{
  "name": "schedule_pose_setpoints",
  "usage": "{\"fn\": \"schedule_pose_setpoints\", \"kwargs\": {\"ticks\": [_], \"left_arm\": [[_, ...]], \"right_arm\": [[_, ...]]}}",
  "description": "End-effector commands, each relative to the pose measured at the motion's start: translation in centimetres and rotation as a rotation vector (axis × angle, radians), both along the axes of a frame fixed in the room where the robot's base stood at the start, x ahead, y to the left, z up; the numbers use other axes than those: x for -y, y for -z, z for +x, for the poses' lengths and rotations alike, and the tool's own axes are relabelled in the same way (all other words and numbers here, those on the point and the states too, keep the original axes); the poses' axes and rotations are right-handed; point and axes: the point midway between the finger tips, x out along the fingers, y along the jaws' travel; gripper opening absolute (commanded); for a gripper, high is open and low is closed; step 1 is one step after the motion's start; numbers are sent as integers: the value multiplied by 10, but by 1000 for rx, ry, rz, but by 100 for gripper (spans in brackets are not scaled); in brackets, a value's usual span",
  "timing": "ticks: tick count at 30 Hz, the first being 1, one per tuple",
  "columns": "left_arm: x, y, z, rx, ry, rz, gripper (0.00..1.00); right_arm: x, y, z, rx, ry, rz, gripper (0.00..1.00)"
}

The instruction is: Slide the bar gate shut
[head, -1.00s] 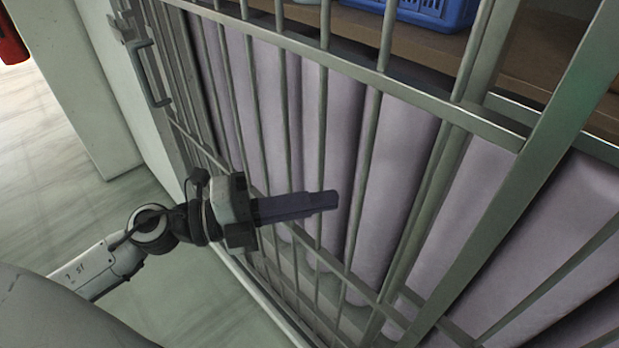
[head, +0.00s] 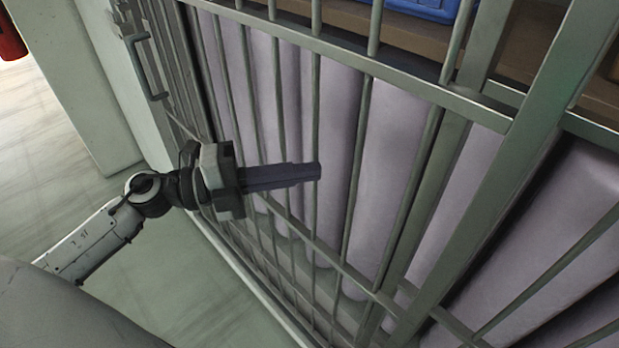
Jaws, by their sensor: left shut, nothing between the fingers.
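The bar gate (head: 316,130) is a row of grey-green metal bars with an upper and a lower rail, running from upper left to lower right. A grey bracket-shaped pull handle (head: 151,67) is at its left end, next to the pale upright. My left gripper (head: 319,171) is shut and empty, its dark fingers pointing right in front of the bars. It is right of and below the handle, clear of it. Whether the fingertips touch a bar I cannot tell. My right gripper is not in view.
Pale lilac rolls (head: 392,165) stand behind the bars. A blue crate (head: 425,8) sits on a brown shelf above them. A thick metal post (head: 540,110) slants across the right. The floor (head: 200,270) left of the gate is clear. A red object (head: 10,42) is at the upper left edge.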

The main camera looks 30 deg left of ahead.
Motion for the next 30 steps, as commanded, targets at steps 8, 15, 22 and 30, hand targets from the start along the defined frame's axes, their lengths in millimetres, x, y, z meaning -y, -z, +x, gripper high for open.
{"fn": "schedule_pose_setpoints", "kwargs": {"ticks": [8,15,22,30], "left_arm": [[-30,-2,15,9,-36,3,0],[-30,-3,15,9,-37,3,0],[-11,-7,7,5,-26,2,0],[-6,2,-18,1,-17,6,0]], "right_arm": [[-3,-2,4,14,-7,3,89],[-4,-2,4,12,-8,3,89],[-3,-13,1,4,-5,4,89],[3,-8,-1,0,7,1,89]]}}
